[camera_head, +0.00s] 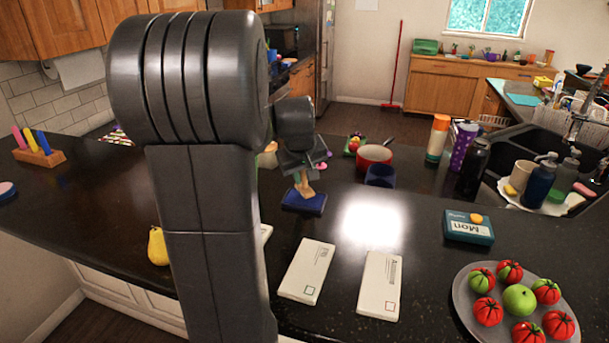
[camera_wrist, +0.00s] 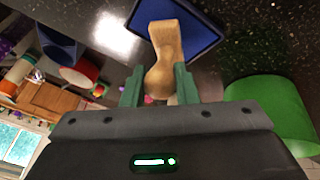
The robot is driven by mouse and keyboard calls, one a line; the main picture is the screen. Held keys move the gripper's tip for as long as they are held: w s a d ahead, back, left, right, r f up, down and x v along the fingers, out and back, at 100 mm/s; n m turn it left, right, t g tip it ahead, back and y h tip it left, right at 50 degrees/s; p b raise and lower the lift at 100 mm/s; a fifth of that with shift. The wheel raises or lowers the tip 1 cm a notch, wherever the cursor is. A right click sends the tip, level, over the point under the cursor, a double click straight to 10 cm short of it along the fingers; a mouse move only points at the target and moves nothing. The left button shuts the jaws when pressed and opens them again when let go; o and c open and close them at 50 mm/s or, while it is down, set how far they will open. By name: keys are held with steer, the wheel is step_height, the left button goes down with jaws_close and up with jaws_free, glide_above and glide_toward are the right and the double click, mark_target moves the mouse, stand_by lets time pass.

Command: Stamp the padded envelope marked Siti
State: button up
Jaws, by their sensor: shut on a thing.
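My gripper (camera_head: 303,163) is shut on the light wooden handle of a stamp (camera_head: 304,185). The stamp stands over a dark blue ink pad (camera_head: 303,203) and seems to touch it. In the wrist view the green fingers (camera_wrist: 158,88) hold the stamp (camera_wrist: 166,45), with the blue pad (camera_wrist: 205,35) below. A white envelope (camera_head: 306,270) with a small greenish square lies in front of the pad. Another white envelope (camera_head: 381,284) with a red square lies to its right. Their writing is too small to read. A white edge (camera_head: 266,232) shows beside my arm, mostly hidden.
A red pot (camera_head: 373,157) and blue cup (camera_head: 380,175) stand beyond the pad. A yellow pear (camera_head: 157,246) is left of my arm.

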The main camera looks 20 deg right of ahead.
steer(key=shift+r+p, duration=1.7)
steer(key=shift+r, duration=0.95)
steer(key=shift+f, duration=0.1)
